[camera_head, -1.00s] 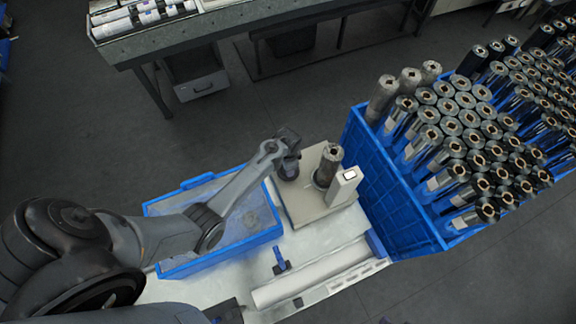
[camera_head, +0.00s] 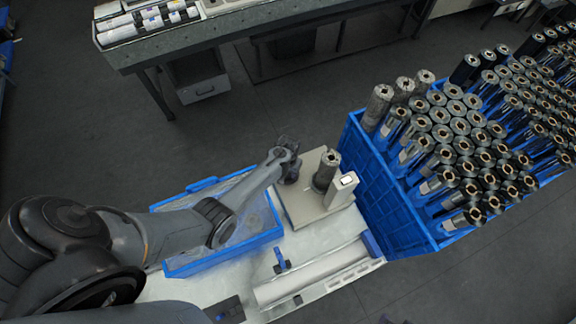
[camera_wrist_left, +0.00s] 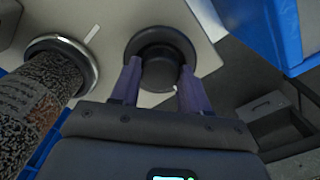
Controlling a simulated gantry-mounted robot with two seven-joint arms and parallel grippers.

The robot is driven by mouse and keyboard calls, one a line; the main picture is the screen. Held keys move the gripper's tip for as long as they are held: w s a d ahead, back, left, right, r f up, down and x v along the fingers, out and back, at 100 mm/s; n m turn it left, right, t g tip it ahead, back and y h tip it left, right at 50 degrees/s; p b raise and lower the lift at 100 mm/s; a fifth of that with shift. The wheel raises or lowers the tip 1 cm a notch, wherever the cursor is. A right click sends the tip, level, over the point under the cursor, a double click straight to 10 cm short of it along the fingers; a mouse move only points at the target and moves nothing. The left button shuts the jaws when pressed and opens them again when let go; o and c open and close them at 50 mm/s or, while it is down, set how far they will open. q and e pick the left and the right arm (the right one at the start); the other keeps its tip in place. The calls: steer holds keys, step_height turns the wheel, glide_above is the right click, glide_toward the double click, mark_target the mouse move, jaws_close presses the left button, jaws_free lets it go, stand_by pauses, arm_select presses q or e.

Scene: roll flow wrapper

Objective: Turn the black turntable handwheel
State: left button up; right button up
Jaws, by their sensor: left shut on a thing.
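The black turntable handwheel (camera_wrist_left: 160,52) is a round dark knob on a pale plate, near the top middle of the left wrist view. My left gripper (camera_wrist_left: 157,82) is shut on it, one finger on either side. In the head view my left gripper (camera_head: 290,172) is at the back left of the beige turntable base (camera_head: 306,208), and it hides the handwheel. A grey speckled roll (camera_head: 325,172) stands upright on the base just right of the gripper. That roll also shows at the left of the left wrist view (camera_wrist_left: 38,105), in a silver ring. My right gripper is not in view.
A white box with a small display (camera_head: 341,191) stands at the base's right corner. A tall blue crate (camera_head: 385,185) with several upright rolls is to the right. A shallow blue tray (camera_head: 200,262) lies under my left arm. A white roll (camera_head: 310,275) lies in front.

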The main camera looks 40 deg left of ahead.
arm_select(q)
steer(key=n+p, duration=0.1)
steer(key=n, duration=0.4)
steer(key=shift+n, duration=0.3)
steer(key=n, duration=0.4)
steer(key=shift+n, duration=0.6)
steer(key=o, duration=1.1)
steer(key=shift+c, duration=0.2)
